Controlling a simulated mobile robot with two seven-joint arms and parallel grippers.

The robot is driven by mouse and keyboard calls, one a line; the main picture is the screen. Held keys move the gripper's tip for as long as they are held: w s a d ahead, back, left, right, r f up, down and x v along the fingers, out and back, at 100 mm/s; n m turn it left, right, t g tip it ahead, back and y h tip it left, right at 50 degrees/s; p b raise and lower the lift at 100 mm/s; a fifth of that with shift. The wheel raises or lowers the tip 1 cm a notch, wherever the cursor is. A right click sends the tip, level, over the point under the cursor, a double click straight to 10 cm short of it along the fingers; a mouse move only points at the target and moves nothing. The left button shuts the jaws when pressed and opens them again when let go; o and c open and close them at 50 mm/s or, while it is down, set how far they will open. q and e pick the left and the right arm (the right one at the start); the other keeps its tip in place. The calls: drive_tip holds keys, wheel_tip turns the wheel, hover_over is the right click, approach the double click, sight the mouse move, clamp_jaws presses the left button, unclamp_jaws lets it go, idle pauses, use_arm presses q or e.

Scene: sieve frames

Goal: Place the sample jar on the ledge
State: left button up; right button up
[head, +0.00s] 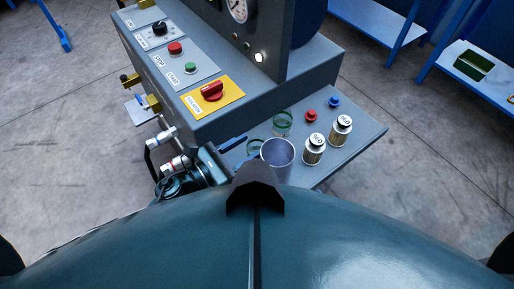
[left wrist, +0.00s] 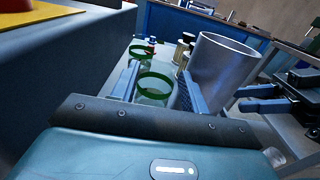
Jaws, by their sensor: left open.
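Two clear glass jars with green rims stand on the grey ledge (head: 352,158); I cannot tell which one is the sample jar. The nearer jar (left wrist: 154,87) is between the two blue fingers of my open left gripper (left wrist: 158,82), with gaps beside it. It shows in the head view (head: 254,147), partly hidden by the metal cup. The farther jar (left wrist: 138,54) stands just beyond the fingertips, and in the head view (head: 282,123) behind the cup. My left gripper (head: 238,148) is low over the ledge.
A grey metal cup (head: 278,157) stands close beside the left gripper's right finger. The machine's control panel (head: 190,75) rises on the left.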

sight(249, 150)
use_arm(q)
drive_tip(key=shift+x, duration=0.8)
use_arm(e)
drive_tip(key=shift+r, duration=0.1)
use_arm(q)
drive_tip(key=shift+c, duration=0.3)
drive_tip(key=shift+f, duration=0.1)
drive_tip(key=c, duration=0.7)
use_arm(e)
drive_tip(key=shift+w, duration=0.1)
use_arm(q)
drive_tip(key=shift+o, duration=0.2)
use_arm(e)
drive_tip(key=shift+r, duration=0.1)
